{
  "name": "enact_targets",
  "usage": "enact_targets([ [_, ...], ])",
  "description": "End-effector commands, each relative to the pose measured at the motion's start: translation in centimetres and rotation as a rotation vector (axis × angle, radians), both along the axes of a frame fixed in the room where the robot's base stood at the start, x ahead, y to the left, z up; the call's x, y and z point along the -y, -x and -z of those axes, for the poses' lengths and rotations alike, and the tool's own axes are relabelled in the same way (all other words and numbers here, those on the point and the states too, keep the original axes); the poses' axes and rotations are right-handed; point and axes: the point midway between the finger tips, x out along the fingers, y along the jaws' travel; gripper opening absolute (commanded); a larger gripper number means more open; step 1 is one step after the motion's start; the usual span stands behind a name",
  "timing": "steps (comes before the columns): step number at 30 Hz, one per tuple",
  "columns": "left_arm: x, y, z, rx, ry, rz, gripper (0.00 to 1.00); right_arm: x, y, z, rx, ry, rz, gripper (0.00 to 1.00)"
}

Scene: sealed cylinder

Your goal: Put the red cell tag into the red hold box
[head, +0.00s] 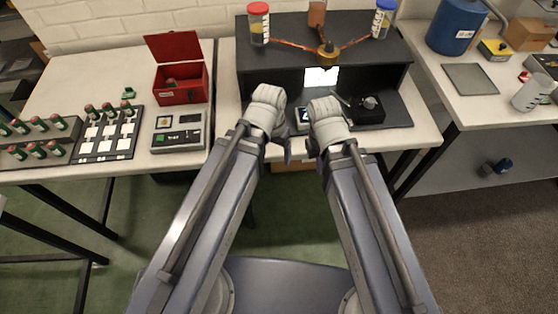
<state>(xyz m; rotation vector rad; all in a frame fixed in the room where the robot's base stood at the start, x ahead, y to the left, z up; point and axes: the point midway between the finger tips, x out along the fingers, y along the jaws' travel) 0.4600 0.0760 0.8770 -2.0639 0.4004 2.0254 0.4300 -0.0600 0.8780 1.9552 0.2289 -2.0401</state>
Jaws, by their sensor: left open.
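The red hold box (183,92) stands on the left table with its lid (174,46) raised. A small dark and reddish item (171,84) lies inside it, too small to identify. I cannot single out the red cell tag with certainty. A small green item (128,94) lies on the table left of the box. My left gripper (287,150) is open at the front edge of the middle table, well right of the box. My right gripper (312,150) is beside it; its fingers are mostly hidden by my wrist.
A rack of green, red-capped vials (38,143) and a tray with white squares (106,140) are on the left table. A grey device (178,131) sits in front of the box. A dark shelf (385,75) carries capped jars. A small black device (368,109) is at right.

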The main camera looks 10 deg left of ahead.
Motion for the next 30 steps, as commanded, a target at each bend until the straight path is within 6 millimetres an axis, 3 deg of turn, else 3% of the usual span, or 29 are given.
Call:
enact_targets([
  [3,1.2,2.0,0.0,-0.025,-0.088,-0.004,0.85,0.0,0.0,0.0,0.000,0.000,0.000,0.00],
  [7,1.6,2.9,-0.1,-0.034,-0.139,-0.016,0.85,0.0,0.0,0.0,0.000,0.000,0.000,0.00],
  [30,1.6,3.0,-0.1,-0.036,-0.149,-0.021,0.85,0.0,0.0,0.0,0.000,0.000,0.000,0.00],
])
